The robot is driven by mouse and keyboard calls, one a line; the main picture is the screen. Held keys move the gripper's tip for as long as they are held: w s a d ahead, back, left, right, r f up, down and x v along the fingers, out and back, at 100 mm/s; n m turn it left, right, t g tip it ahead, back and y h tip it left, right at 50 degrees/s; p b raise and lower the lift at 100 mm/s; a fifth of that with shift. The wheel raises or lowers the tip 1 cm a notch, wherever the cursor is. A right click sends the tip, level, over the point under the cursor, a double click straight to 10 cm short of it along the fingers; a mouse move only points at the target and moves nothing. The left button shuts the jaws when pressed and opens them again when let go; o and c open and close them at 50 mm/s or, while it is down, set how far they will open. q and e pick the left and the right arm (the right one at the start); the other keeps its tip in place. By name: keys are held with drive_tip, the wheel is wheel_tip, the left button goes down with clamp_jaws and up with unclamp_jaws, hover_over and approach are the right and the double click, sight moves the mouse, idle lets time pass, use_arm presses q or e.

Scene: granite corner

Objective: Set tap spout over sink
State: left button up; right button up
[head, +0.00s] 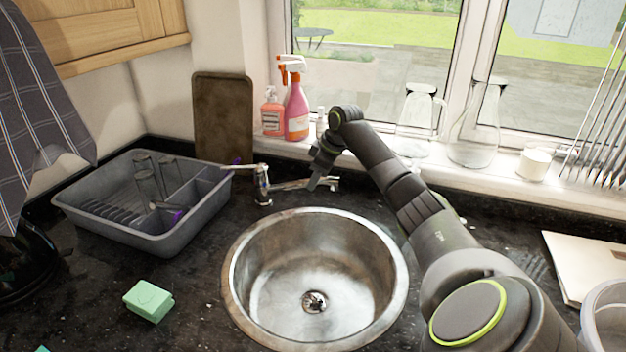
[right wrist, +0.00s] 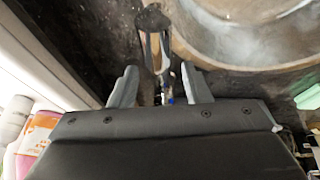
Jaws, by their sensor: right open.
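The metal tap (head: 262,188) stands on the dark counter behind the round steel sink (head: 240,262). Its spout (head: 290,185) points right, along the back of the sink and outside the rim. My right gripper (head: 318,182) is low at the spout's outer end, pointing down. In the right wrist view the spout (right wrist: 153,42) shows between the two open fingers of my right gripper (right wrist: 160,86), and the sink rim (right wrist: 190,55) curves just beside it. Whether a finger touches the spout I cannot tell. My left gripper is not in view.
A grey dish rack (head: 105,222) with glasses stands left of the tap. Pink spray and soap bottles (head: 296,112) and glass jugs (head: 473,140) line the window sill behind my right arm. A green sponge (head: 148,300) lies left of the sink. A pale board (head: 585,262) lies at right.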

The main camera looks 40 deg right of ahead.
sight(298, 186)
drive_tip(key=shift+x, duration=1.55)
drive_tip(key=shift+r, duration=0.1)
drive_tip(key=shift+c, duration=0.2)
clamp_jaws()
